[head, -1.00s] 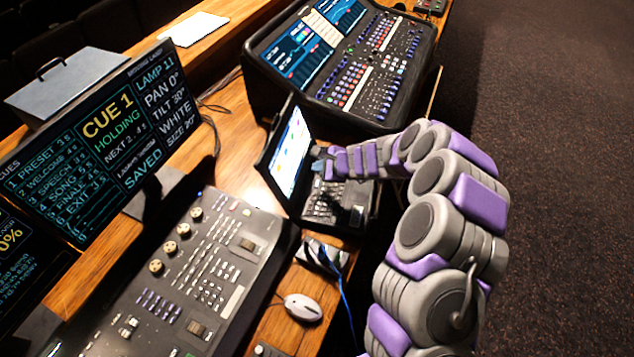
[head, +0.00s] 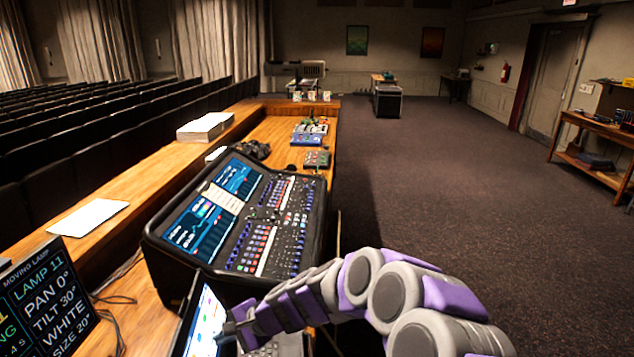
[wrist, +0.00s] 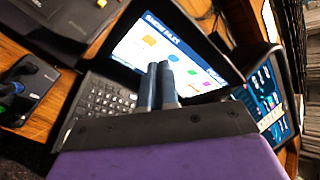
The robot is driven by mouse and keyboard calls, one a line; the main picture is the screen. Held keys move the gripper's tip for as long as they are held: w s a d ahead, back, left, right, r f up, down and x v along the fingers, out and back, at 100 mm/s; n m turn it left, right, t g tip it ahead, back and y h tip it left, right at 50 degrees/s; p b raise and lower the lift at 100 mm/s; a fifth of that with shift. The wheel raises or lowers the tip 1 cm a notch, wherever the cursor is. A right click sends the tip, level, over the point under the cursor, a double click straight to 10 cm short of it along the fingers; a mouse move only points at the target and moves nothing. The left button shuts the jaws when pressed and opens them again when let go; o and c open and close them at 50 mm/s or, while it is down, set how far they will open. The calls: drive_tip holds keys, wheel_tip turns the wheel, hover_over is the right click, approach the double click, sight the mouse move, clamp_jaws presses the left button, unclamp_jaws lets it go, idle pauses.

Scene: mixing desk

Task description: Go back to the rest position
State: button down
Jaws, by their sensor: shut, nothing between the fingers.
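My gripper (head: 230,328) is at the lower middle of the head view, at the end of my purple and grey arm. In the wrist view my gripper (wrist: 157,85) has its two blue-grey fingers side by side, shut with nothing between them. The fingers point at the lit screen of a laptop (wrist: 190,60), in front of it and above its keyboard (wrist: 98,105). I cannot tell whether they touch the screen. The laptop (head: 205,325) is cut off at the bottom of the head view.
A mixing console (head: 245,220) stands on the wooden desk (head: 130,290) just beyond the laptop. A lamp-cue monitor (head: 45,300) is at the lower left. A dark carpeted floor (head: 450,190) lies open to the right. A wooden side table (head: 590,165) stands at the far right.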

drive_tip(key=s+d+r+n+g+h, duration=0.1)
drive_tip(key=s+d+r+n, duration=0.25)
drive_tip(key=s+d, duration=0.2)
drive_tip(key=s+d+r+n+g+h, duration=0.1)
drive_tip(key=s+d+r+n, duration=0.1)
drive_tip(key=s+d+r, duration=0.35)
drive_tip(key=s+d+f+n+g+h, duration=0.1)
drive_tip(key=s+d+h, duration=0.7)
drive_tip(key=s+d, duration=1.4)
drive_tip(key=shift+s+d+f+n, duration=0.2)
drive_tip(key=shift+d+n, duration=0.25)
drive_tip(key=shift+d, duration=0.6)
drive_tip(key=shift+a, duration=0.1)
